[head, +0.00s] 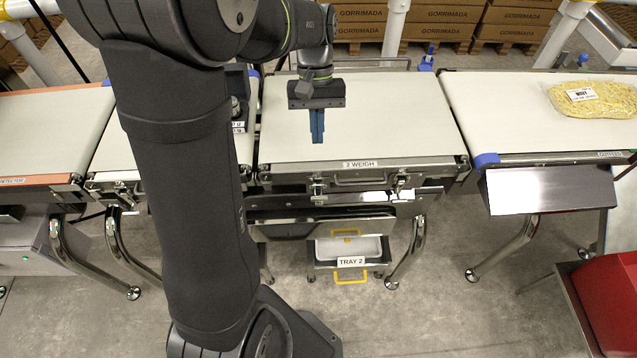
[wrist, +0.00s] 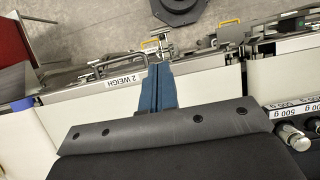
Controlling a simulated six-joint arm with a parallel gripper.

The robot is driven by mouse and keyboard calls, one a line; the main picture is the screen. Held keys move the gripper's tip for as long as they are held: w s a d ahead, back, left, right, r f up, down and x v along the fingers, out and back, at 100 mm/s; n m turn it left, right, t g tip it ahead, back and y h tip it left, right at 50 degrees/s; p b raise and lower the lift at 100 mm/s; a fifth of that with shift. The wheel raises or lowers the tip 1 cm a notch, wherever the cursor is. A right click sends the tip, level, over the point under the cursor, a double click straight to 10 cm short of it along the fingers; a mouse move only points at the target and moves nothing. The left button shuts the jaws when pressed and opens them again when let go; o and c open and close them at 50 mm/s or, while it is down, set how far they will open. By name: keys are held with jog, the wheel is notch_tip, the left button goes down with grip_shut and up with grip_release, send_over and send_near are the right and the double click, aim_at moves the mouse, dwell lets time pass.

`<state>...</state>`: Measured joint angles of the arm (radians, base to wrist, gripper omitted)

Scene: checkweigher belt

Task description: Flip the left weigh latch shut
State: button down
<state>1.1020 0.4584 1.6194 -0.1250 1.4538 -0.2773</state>
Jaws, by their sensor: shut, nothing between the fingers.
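The 2 WEIGH unit (head: 360,164) has a metal front edge with a carry handle (head: 362,181) at its middle. The left weigh latch (head: 317,187) is a small metal piece just left of that handle; it also shows beyond my fingertips in the wrist view (wrist: 161,42). Its lever is too small to tell its angle. My gripper (head: 318,140) points down over the white belt, behind the front edge and roughly in line with the left latch. Its blue fingers (wrist: 160,72) are shut and empty, apart from the latch.
A second latch (head: 400,184) sits right of the handle. Below are a drawer and TRAY 2 (head: 351,262) with yellow handles. A bagged product (head: 592,98) lies on the right belt. Weights marked 500 g (wrist: 290,108) stand beside my gripper in the wrist view. The belt around the fingers is clear.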

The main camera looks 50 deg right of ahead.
send_over(319, 203)
jog(key=w+d, duration=0.1)
notch_tip(319, 203, down, 13)
jog(key=shift+r, duration=0.15)
dwell(0.3)
jog(key=shift+s+a+f+t+h, duration=0.15)
jog(key=shift+f+t+h, duration=0.05)
jog(key=shift+t+h, duration=0.3)
jog(key=shift+s+a+f+t+h, duration=0.15)
jog(key=shift+t+h, duration=0.35)
jog(key=shift+s+a+f, duration=0.25)
jog(key=shift+a+f, duration=0.05)
jog(key=shift+f, duration=0.05)
jog(key=shift+s+a+f+t+h, duration=0.2)
jog(key=shift+f+t+h, duration=0.25)
jog(key=shift+t+h, duration=0.1)
jog(key=shift+s+a+f+t+h, duration=0.2)
jog(key=shift+f+t+h, duration=0.2)
jog(key=shift+t+h, duration=0.15)
notch_tip(319, 203, down, 6)
jog(key=shift+d, duration=0.15)
jog(key=shift+w, duration=0.15)
